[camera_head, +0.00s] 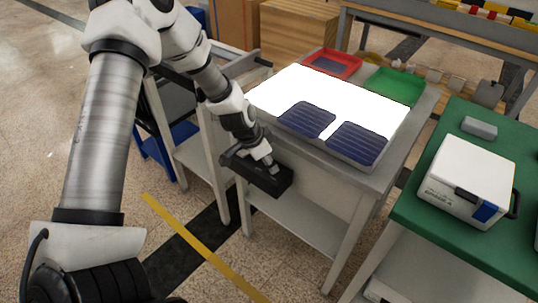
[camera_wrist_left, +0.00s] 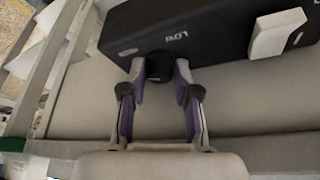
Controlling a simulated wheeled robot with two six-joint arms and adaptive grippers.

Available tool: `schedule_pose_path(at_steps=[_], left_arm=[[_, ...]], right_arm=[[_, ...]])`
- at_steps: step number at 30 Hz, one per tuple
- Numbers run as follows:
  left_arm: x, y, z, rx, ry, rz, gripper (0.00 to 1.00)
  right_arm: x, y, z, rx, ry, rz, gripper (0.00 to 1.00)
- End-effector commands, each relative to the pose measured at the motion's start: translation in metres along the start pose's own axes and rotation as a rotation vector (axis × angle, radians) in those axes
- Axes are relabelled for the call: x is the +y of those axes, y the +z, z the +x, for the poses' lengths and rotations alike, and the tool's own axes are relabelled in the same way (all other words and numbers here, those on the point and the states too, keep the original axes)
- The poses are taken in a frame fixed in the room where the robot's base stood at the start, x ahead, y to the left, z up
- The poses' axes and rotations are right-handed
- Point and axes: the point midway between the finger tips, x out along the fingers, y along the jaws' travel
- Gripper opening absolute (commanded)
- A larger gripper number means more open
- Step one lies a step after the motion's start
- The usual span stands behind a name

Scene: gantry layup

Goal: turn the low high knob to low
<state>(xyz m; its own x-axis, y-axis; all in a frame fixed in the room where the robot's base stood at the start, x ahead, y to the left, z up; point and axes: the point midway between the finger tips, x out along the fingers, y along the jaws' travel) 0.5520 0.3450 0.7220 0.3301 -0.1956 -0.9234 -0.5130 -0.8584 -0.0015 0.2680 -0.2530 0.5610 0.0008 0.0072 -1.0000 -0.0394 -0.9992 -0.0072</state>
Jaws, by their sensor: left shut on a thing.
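The black control box (camera_head: 262,174) is mounted at the front of the light table, below its top. In the head view my left gripper (camera_head: 266,162) is at the box and hides the knob. The knob's pointer mark is not readable. My right gripper is in neither view.
A white rocker-like part (camera_wrist_left: 277,33) sits on the box right of the knob. The lit table top (camera_head: 285,90) holds two dark blue cells (camera_head: 357,143), with a red tray (camera_head: 332,63) and green tray (camera_head: 394,86) behind. A green bench (camera_head: 440,222) with a white case (camera_head: 466,177) stands right.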

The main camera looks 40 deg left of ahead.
Motion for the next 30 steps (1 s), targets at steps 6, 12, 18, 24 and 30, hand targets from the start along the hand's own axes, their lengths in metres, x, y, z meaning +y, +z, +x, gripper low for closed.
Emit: schedule_pose_path(at_steps=[6,12,18,24,30], left_arm=[[0.003,-0.001,-0.006,-0.006,-0.075,-0.187,0.00],[0.004,-0.001,-0.005,-0.007,-0.148,-0.361,0.00],[0.004,-0.002,-0.005,-0.005,-0.222,-0.536,0.00],[0.005,-0.003,-0.004,-0.004,-0.296,-0.712,0.00],[0.006,-0.003,-0.004,-0.005,-0.368,-0.887,0.00]], right_arm=[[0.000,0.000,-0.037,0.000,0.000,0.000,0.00],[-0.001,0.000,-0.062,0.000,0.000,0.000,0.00],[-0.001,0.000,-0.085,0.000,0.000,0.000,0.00],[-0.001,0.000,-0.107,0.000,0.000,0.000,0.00],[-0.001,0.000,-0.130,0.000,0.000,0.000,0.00]])
